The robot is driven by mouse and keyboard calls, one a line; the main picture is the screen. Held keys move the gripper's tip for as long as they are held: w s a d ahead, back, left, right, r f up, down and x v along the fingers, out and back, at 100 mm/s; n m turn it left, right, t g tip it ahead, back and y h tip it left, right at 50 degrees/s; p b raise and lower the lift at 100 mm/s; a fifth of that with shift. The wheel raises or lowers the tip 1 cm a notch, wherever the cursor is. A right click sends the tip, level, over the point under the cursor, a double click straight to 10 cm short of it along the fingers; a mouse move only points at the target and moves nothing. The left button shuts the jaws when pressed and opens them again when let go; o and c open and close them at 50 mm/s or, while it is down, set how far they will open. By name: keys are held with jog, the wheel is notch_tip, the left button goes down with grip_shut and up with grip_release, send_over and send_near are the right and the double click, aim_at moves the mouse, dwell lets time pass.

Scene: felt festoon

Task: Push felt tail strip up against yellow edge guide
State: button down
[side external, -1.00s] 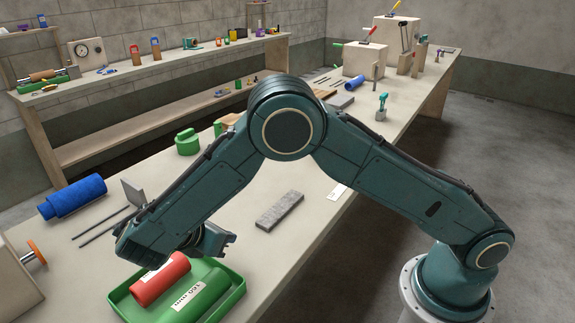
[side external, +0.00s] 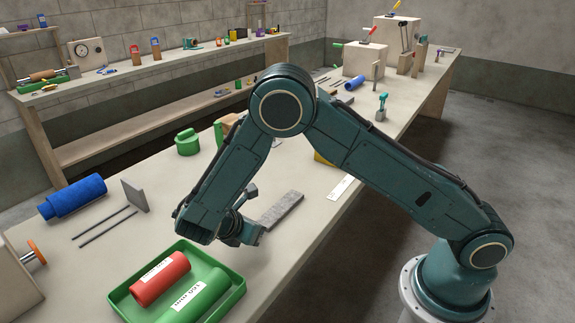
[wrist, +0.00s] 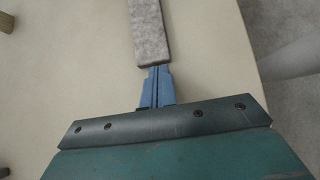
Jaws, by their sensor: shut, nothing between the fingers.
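A grey speckled strip (side external: 283,209), the felt tail strip by its look, lies flat on the bench; it also shows in the wrist view (wrist: 150,35). My gripper (side external: 258,236) is low at the strip's near end. In the wrist view its blue fingers (wrist: 158,70) are shut together, with nothing between them, pointing at that end. I cannot tell if they touch it. A small yellow piece (side external: 321,158), possibly the edge guide, shows beyond the strip, mostly hidden behind my arm.
A green tray (side external: 232,293) holding a red roll (side external: 160,279) and a green roll (side external: 195,299) stands close to my gripper. A white strip (side external: 342,187) lies near the bench's right edge. A blue roll (side external: 75,196) and two dark rods lie at the left.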

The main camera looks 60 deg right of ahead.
aim_at(294, 197)
dwell(0.3)
jog(key=d, duration=2)
jog(key=shift+d, duration=0.1)
jog(key=shift+a, duration=0.7)
jog(key=a, duration=0.3)
jog(key=shift+a+r, duration=0.1)
jog(key=shift+a, duration=0.05)
jog(key=v, duration=0.9)
jog(key=shift+a+r, duration=0.1)
jog(key=shift+r, duration=0.15)
